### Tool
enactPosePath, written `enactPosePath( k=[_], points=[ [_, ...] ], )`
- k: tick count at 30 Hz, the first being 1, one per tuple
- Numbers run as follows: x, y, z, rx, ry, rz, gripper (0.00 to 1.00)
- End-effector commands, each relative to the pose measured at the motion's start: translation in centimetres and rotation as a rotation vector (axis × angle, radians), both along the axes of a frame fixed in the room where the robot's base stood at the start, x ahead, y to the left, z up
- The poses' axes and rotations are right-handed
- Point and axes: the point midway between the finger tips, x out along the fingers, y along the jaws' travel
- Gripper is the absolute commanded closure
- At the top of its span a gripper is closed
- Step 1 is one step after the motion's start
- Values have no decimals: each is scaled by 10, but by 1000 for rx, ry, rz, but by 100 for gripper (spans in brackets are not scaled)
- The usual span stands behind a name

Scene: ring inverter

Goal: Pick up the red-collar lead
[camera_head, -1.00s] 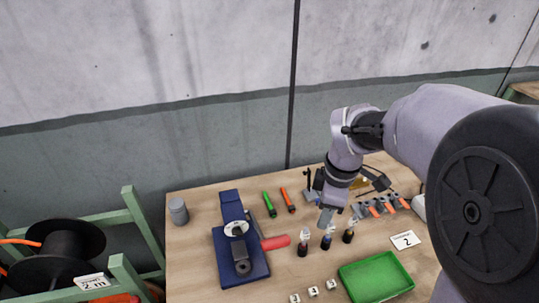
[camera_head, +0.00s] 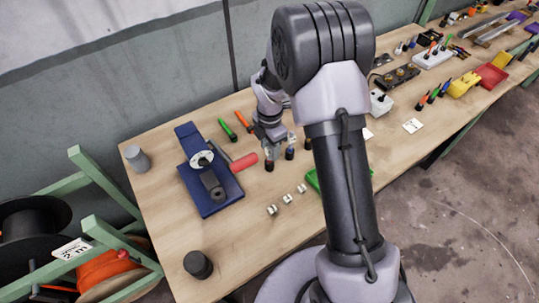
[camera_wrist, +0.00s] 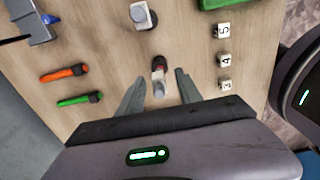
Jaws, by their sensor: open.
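The red-collar lead (camera_wrist: 158,64) stands upright on the wooden bench, with a dark lower part, a reddish band and a pale top. In the wrist view it shows between the fingers of my open gripper (camera_wrist: 160,78), with gaps on both sides. I cannot tell how far down the fingers reach beside it. In the head view my gripper (camera_head: 268,149) is directly over the lead (camera_head: 269,166) and hides its top.
Several numbered white cubes (camera_head: 287,199) lie in front. A blue press with a red handle (camera_head: 243,162) stands left. Green (camera_head: 228,129) and orange (camera_head: 243,122) tools lie behind. A green tray (camera_head: 313,180) is partly hidden by my arm.

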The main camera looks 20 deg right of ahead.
Motion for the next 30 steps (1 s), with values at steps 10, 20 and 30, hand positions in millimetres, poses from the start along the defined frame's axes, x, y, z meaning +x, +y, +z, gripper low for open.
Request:
enactPosePath(
  k=[10, 20, 30],
  points=[
    [0, 0, -25, 1, 0, -2, 64],
    [0, 0, -24, 0, 0, -1, 100],
    [1, 0, 7, 0, -3, -1, 100]
  ],
)
